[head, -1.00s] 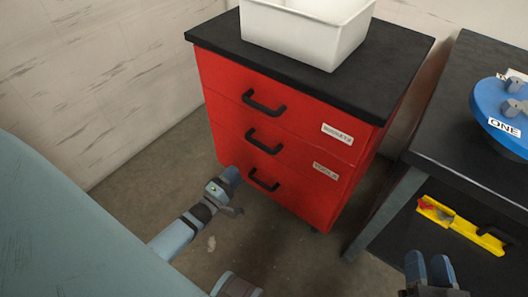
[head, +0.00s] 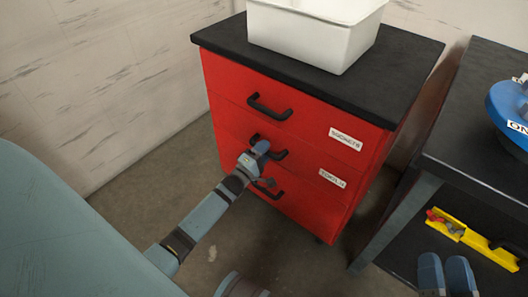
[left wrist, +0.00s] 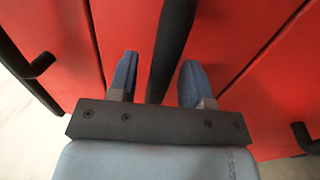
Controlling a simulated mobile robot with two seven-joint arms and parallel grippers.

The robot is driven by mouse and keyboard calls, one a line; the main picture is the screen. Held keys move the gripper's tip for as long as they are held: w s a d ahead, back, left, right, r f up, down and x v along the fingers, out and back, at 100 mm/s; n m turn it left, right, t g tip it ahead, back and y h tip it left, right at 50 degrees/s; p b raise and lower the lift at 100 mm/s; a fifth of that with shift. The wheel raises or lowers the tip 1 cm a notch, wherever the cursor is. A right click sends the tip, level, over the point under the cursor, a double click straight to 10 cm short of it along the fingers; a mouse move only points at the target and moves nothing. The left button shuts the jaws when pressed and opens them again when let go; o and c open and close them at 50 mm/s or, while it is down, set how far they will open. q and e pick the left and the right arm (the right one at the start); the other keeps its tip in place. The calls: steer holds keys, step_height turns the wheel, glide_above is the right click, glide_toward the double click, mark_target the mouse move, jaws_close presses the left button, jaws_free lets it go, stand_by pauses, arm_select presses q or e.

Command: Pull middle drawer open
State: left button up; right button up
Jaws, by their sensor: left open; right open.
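The red drawer cabinet (head: 300,195) has three shut drawers, each with a black bar handle. The middle drawer's handle (head: 279,153) is partly hidden behind my left gripper (head: 262,150) in the head view. In the left wrist view, the open fingers of my left gripper (left wrist: 158,82) stand on either side of a black handle bar (left wrist: 171,45), with gaps to both sides. My right gripper (head: 446,272) is open and empty at the lower right, away from the cabinet.
A white bin (head: 305,38) stands on the black cabinet top. To the right is a dark table (head: 475,140) with a blue round object (head: 512,118) on it and a yellow level (head: 470,236) on its lower shelf. Bare floor lies in front of the cabinet.

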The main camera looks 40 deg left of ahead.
arm_select(q)
steer(key=shift+c, duration=0.3)
jaws_close()
arm_select(e)
steer(key=shift+r, duration=0.1)
